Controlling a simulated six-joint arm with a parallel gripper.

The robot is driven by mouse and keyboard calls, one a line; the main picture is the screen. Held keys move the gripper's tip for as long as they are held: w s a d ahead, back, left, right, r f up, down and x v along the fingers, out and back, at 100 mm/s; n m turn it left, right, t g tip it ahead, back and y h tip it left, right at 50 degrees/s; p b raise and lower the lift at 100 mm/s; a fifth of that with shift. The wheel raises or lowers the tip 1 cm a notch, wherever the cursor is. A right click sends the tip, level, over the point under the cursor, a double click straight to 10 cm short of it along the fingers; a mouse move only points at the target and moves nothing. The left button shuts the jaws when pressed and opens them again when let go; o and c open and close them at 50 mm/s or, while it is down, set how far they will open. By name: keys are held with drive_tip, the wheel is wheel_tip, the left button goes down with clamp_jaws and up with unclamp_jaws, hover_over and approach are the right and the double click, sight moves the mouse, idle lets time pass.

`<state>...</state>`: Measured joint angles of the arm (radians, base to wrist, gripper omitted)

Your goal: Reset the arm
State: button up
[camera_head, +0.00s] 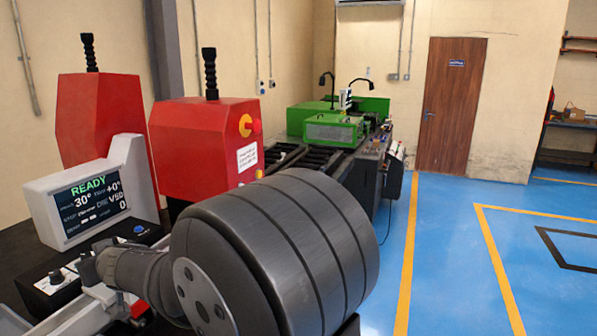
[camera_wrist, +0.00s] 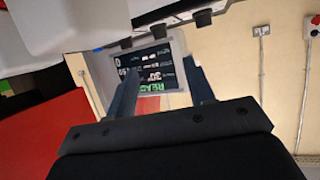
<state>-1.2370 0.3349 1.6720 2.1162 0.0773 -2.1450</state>
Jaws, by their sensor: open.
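My arm fills the lower middle of the head view, with a large dark grey ribbed link in front of the bender. My gripper (camera_wrist: 160,92) shows in the wrist view, its two dark fingers apart with nothing between them. Past the fingers is the bender's screen (camera_wrist: 150,72), upside down in this view. In the head view the same screen (camera_head: 90,203) reads READY and 30°. The gripper's fingers are hidden in the head view.
Two red machine housings (camera_head: 205,150) stand behind the screen. A control panel (camera_head: 55,280) with knobs and a blue button lies below it. A green machine (camera_head: 335,125) stands farther back. Blue floor (camera_head: 455,250) on the right is clear, with a brown door (camera_head: 450,105) beyond.

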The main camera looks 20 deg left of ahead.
sight(87, 256)
drive_tip(key=x, duration=1)
drive_tip(key=shift+w+a, duration=0.1)
drive_tip(key=shift+a, duration=0.2)
drive_tip(key=v, duration=1.4)
drive_tip(key=shift+d, duration=0.15)
drive_tip(key=shift+f, duration=0.1)
drive_tip(key=shift+x, duration=1.7)
idle(2.2)
idle(0.5)
